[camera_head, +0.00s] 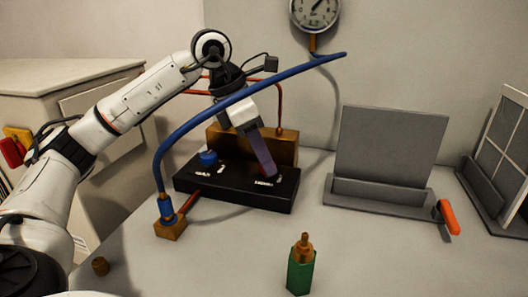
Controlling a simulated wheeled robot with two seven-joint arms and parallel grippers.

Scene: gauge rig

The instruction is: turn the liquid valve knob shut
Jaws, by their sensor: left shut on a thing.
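A black valve box (225,193) lies on the table with a blue knob (208,158) on its left part and small white labels too small to read. My left gripper (267,170) reaches down onto the right part of the box, pointing down and slightly tilted. It is shut on a knob there, which the fingers mostly hide; only a trace of reddish colour shows beside them. I cannot tell how far that knob is turned. My right gripper is not in view.
A blue hose (250,90) arches in front of my left arm from a brass fitting (171,228) towards the round gauge (315,12). A brass block (285,148) stands behind the box. A green cylinder (300,272), an orange-handled tool (449,217) and a grey panel stand (390,145) are nearby.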

